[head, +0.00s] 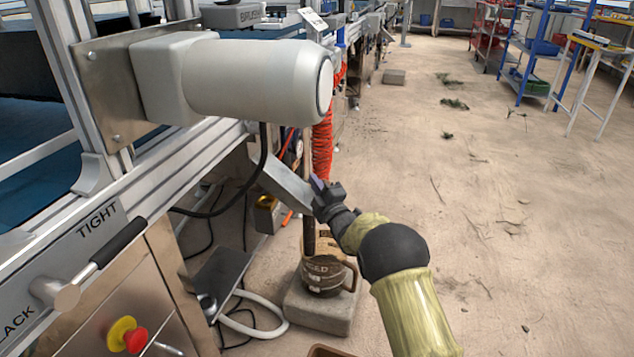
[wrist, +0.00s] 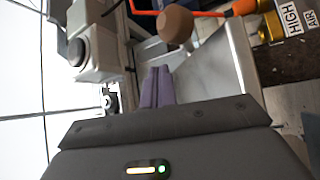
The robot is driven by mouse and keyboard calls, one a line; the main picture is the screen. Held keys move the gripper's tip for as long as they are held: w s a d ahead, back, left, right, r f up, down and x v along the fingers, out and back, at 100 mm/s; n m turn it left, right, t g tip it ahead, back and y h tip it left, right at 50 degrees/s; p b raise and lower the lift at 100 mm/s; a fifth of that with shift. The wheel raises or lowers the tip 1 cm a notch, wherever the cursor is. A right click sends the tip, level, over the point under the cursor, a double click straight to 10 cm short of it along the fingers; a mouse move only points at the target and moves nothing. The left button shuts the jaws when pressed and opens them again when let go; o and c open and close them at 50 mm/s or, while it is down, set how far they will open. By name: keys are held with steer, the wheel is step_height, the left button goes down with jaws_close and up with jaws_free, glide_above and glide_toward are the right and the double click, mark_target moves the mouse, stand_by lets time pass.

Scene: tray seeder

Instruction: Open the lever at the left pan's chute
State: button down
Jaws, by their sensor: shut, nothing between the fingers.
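A bare metal chute (head: 287,182) slopes down from the machine in the head view. In the wrist view a pale metal plate, apparently this chute (wrist: 215,72), lies to the right of my fingers. An orange rod with a round brown knob (wrist: 175,24), which looks like the lever, shows at the top of the wrist view. My gripper (head: 318,183) is at the chute's lower end in the head view. Its purple fingers (wrist: 157,86) are shut and empty, with the knob apart beyond their tips. I cannot make out the knob in the head view.
A brown jug (head: 325,274) stands on a stone block (head: 318,306) below my gripper. A red coiled hose (head: 322,145) hangs behind it. A grey motor housing (head: 240,80) juts out above. A brass fitting (wrist: 271,26) is at the wrist view's right. The floor to the right is largely clear.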

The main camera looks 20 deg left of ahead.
steer(key=s+d+f+p, duration=0.3)
steer(key=s+f+p, duration=0.1)
steer(key=s+f, duration=0.2)
steer(key=shift+s+d, duration=0.4)
steer(key=shift+s, duration=0.1)
